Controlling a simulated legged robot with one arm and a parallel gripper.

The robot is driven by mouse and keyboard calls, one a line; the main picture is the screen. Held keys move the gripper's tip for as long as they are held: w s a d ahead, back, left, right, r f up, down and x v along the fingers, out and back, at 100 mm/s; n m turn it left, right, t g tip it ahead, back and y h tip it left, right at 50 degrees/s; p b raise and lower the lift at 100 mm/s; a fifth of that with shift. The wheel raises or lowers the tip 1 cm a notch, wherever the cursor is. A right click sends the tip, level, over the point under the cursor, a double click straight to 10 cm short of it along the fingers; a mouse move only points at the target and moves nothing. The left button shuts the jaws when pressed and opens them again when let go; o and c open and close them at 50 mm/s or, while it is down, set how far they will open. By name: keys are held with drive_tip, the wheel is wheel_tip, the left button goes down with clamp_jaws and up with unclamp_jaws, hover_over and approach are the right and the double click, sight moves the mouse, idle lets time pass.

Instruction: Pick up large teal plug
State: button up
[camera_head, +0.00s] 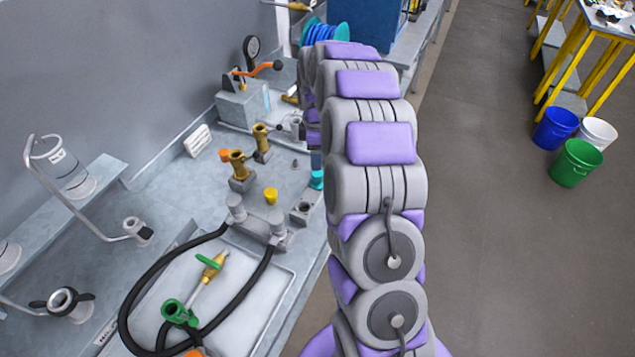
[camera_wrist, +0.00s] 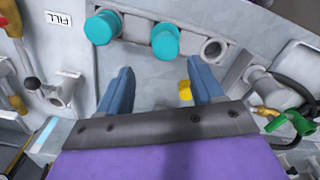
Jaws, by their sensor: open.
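Two teal plugs sit in a grey block in the wrist view. The left teal plug (camera_wrist: 102,26) looks slightly wider than the right teal plug (camera_wrist: 165,41); I cannot surely tell which is the large one. An empty round socket (camera_wrist: 213,49) is to their right. My gripper (camera_wrist: 160,76) is open and empty, its blue fingers apart and pointing toward the block, the right plug between their lines.
A small yellow piece (camera_wrist: 185,90) is near my right finger. Brass fittings (camera_head: 238,164) stand on the bench to the left. A tray (camera_head: 262,300) with black hoses and a green-handled valve (camera_head: 209,262) is nearer. The floor at right is clear up to several buckets (camera_head: 575,162).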

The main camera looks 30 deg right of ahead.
sight(318, 174)
drive_tip(key=f, duration=0.3)
drive_tip(key=shift+d+f+b, duration=0.15)
drive_tip(key=shift+d+b, duration=0.1)
drive_tip(key=shift+b, duration=0.05)
drive_tip(key=shift+s+a+f, duration=0.15)
drive_tip(key=shift+a+f, duration=0.45)
drive_tip(key=shift+a, duration=0.3)
drive_tip(key=f, duration=0.1)
drive_tip(key=d+f+b, duration=0.1)
drive_tip(key=f, duration=0.2)
drive_tip(key=shift+s+d+f+b, duration=0.15)
drive_tip(key=shift+s+b, duration=0.1)
drive_tip(key=shift+b, duration=0.15)
drive_tip(key=shift+d, duration=0.35)
drive_tip(key=shift+a, duration=0.75)
drive_tip(key=c, duration=0.8)
drive_tip(key=shift+d, duration=0.45)
drive_tip(key=shift+c, duration=1.4)
